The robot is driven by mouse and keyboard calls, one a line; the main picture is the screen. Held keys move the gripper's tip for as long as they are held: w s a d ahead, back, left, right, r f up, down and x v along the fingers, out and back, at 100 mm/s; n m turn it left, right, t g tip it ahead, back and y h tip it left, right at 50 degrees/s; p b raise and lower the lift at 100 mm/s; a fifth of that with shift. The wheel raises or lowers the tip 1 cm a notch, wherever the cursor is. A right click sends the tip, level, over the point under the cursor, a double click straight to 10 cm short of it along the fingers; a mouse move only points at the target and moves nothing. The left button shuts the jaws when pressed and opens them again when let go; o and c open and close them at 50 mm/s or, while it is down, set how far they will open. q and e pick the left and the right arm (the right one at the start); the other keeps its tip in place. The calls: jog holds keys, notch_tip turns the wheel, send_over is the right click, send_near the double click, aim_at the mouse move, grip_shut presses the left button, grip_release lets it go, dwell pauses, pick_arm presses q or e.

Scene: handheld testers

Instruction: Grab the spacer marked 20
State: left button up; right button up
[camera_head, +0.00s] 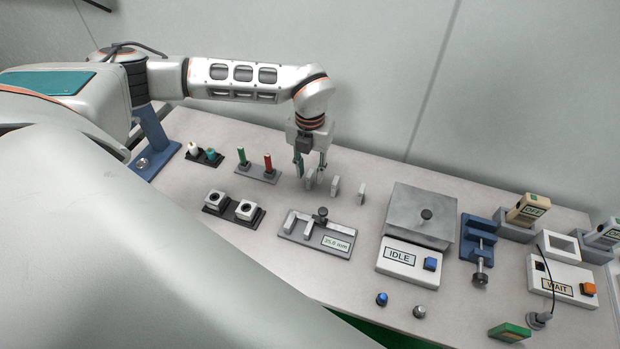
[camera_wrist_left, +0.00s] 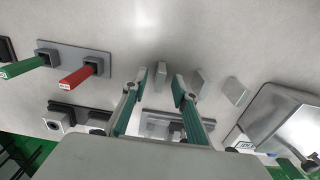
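Three small pale grey upright spacers stand in a row on the table: the left one (camera_head: 310,179), the middle one (camera_head: 335,187) and the right one (camera_head: 361,193). No marking is readable on any, so I cannot tell which is 20. My left gripper (camera_head: 311,169) points down at the left spacer, fingers apart. In the left wrist view the left spacer (camera_wrist_left: 160,76) shows between the open fingertips (camera_wrist_left: 158,86); contact cannot be made out. The middle spacer (camera_wrist_left: 197,82) and right spacer (camera_wrist_left: 235,91) stand outside the fingers. My right gripper is not in view.
A holder with green and red pins (camera_head: 257,174) stands left of the spacers. A gauge fixture (camera_head: 318,238) reading 25.0 mm lies in front. A grey-topped device (camera_head: 397,260) reading IDLE stands to the right. The table behind the spacers looks clear.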

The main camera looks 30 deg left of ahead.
pick_arm(q)
grip_shut()
jog(key=shift+r, duration=0.2)
